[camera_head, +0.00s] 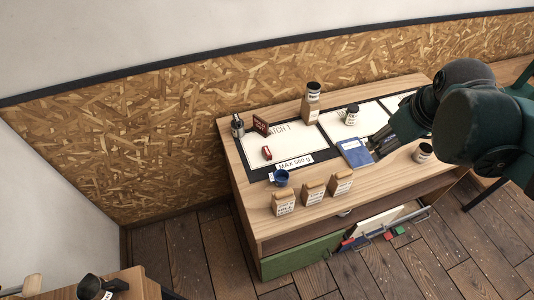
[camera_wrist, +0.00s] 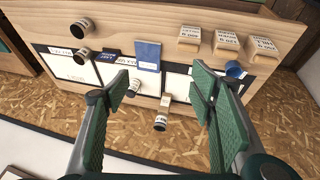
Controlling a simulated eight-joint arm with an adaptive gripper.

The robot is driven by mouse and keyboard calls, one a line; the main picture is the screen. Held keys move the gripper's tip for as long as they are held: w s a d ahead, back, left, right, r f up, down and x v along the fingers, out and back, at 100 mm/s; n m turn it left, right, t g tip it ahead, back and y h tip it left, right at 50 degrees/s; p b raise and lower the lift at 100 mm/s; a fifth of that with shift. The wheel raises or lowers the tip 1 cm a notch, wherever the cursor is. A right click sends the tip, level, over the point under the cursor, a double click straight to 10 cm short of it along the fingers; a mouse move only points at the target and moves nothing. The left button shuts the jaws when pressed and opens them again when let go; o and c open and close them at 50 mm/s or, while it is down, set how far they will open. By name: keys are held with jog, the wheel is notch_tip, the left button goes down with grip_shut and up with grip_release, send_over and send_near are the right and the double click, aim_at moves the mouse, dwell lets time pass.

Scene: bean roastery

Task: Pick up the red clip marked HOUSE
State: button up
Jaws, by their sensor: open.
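A small red object (camera_head: 267,153), with a pale mark too small to read, lies on the left white panel of the dark-framed mat. More small red pieces (camera_head: 388,236) show in the open lower drawer. I cannot tell which bears HOUSE. My gripper (camera_head: 376,148) is open and empty above the table's right half, by the blue booklet (camera_head: 355,152). In the wrist view my gripper (camera_wrist: 160,78) has its green fingers spread wide, with the booklet (camera_wrist: 147,56) between and beyond them. I cannot make out a red clip there; the right finger covers part of the mat.
Three labelled bags (camera_head: 313,192) and a blue cup (camera_head: 281,178) stand at the front left. A jar (camera_head: 352,115), a taller bottle (camera_head: 311,99) and a dark grinder-like item (camera_head: 237,126) stand farther back. The green-fronted drawer (camera_head: 300,257) juts out below.

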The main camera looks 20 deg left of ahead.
jog(key=w+a+f+n+g, duration=0.1)
jog(key=w+a+f+n, duration=0.15)
jog(key=a, duration=0.25)
jog(key=w+a+f+n, duration=0.1)
jog(key=w+a+n, duration=0.2)
jog(key=a, duration=0.3)
jog(key=n+g+h, duration=0.1)
jog(key=n+g, duration=0.2)
jog(key=n, duration=0.9)
send_near(267, 151)
jog(key=shift+w+d, duration=0.2)
jog(key=shift+w, duration=0.2)
jog(key=shift+s+a+f, duration=0.15)
jog(key=shift+a+f, duration=0.25)
jog(key=shift+f, duration=0.05)
jog(key=shift+f, duration=0.1)
jog(key=shift+f, duration=1.15)
jog(key=shift+f, duration=0.1)
